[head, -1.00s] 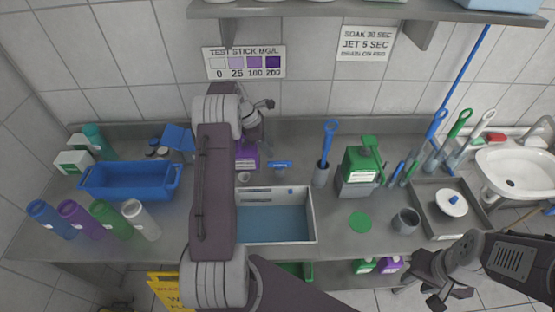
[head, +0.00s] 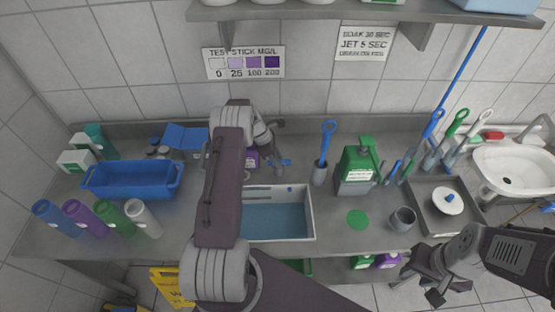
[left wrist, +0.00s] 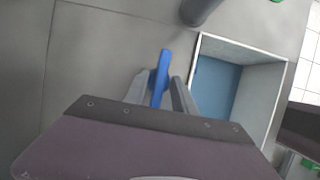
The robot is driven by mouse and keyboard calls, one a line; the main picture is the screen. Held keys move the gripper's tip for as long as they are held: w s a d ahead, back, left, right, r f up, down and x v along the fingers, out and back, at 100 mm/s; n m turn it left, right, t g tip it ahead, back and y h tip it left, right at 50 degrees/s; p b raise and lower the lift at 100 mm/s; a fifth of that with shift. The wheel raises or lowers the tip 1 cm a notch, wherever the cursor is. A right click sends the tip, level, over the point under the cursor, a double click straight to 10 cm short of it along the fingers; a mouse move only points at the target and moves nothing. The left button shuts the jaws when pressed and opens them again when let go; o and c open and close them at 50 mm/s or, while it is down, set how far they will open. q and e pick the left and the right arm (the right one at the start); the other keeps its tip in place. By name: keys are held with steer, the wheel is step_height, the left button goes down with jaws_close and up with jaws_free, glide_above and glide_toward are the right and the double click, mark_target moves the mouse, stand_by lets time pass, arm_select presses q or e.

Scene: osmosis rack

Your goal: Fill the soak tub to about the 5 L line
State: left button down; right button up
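The soak tub (head: 309,215) is a pale rectangular tub with a blue-grey inside, at the middle front of the counter. It also shows in the left wrist view (left wrist: 270,98); I cannot read a water level. A blue lever (head: 286,162) is just behind the tub. In the left wrist view the blue lever (left wrist: 164,68) lies between the fingers of my left gripper (left wrist: 161,84), which stand apart around it; firm contact is not clear. My right gripper (head: 440,286) is open and empty, low at the right, in front of the counter.
A blue tray (head: 130,192) and several coloured bottles (head: 95,218) stand left. A green-topped container (head: 357,168), a green disc (head: 358,219), a grey cup (head: 402,219) and a grey tray (head: 450,225) stand right. A white sink (head: 515,170) is far right.

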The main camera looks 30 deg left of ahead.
arm_select(q)
steer(key=m+b, duration=0.1)
steer(key=b, duration=0.1)
steer(key=f+m+g+b, duration=0.1)
steer(key=m+b, duration=0.1)
steer(key=shift+w+a, duration=0.15)
steer(key=shift+r+m+g+b, duration=0.4)
steer(key=shift+m+b, duration=0.15)
steer(key=shift+m, duration=0.25)
steer(key=shift+r, duration=0.1)
steer(key=c, duration=1.4)
jaws_free()
